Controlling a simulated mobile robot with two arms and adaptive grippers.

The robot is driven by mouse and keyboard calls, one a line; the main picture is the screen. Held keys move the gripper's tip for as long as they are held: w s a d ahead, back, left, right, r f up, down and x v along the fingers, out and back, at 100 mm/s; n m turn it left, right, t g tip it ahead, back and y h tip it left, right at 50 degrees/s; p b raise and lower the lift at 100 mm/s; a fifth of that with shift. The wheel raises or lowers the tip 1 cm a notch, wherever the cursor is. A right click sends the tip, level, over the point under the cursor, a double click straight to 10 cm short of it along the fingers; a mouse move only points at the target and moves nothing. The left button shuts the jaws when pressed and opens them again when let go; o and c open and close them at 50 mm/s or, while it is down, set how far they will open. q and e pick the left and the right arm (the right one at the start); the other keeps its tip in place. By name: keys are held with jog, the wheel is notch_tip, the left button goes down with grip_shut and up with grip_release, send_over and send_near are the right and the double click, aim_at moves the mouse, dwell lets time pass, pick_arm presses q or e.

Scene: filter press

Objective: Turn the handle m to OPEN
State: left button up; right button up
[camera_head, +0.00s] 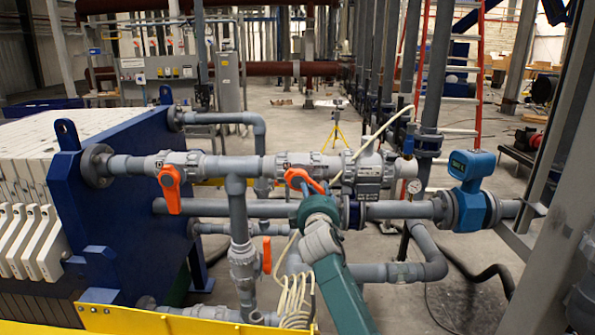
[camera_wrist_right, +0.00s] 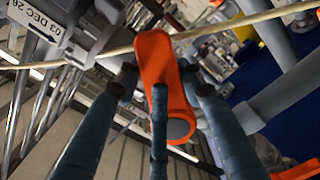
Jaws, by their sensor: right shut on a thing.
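An orange valve handle (camera_head: 297,177) sits on the upper grey pipe, near the middle of the head view. My right gripper (camera_head: 310,189) reaches up to it from below and is shut on it. In the right wrist view the same orange handle (camera_wrist_right: 154,55) stands between the dark fingers of the right gripper (camera_wrist_right: 158,88). The gripper hides part of the handle in the head view. No letter marking a handle as m is readable. My left gripper is not in view.
A second orange handle (camera_head: 171,189) hangs down on the same pipe to the left, and a third (camera_head: 266,254) sits lower. A pressure gauge (camera_head: 414,186) and a blue flow meter (camera_head: 471,165) are at right. A pale hose (camera_head: 296,292) hangs near my arm.

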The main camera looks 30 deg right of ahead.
aim_at(319, 170)
jog(key=shift+s+d+r+n+p, duration=0.1)
jog(key=shift+d+r+n+p, duration=0.05)
jog(key=shift+r+n+p, duration=0.5)
jog(key=shift+s+d+r+n+p, duration=0.15)
jog(key=shift+r+n+p, duration=0.25)
jog(key=shift+r+p, duration=0.45)
jog(key=shift+w+d+r+n+p, duration=0.1)
jog(key=shift+d+r+n+p, duration=0.1)
jog(key=shift+r+n+p, duration=0.45)
jog(key=shift+r+p, duration=0.15)
jog(key=shift+p, duration=0.3)
jog(key=shift+r+n, duration=0.1)
jog(key=shift+n, duration=0.7)
jog(key=shift+s, duration=0.1)
jog(key=shift+o, duration=0.2)
jog(key=o, duration=1.2)
jog(key=shift+f, duration=0.25)
jog(key=shift+a+f, duration=0.2)
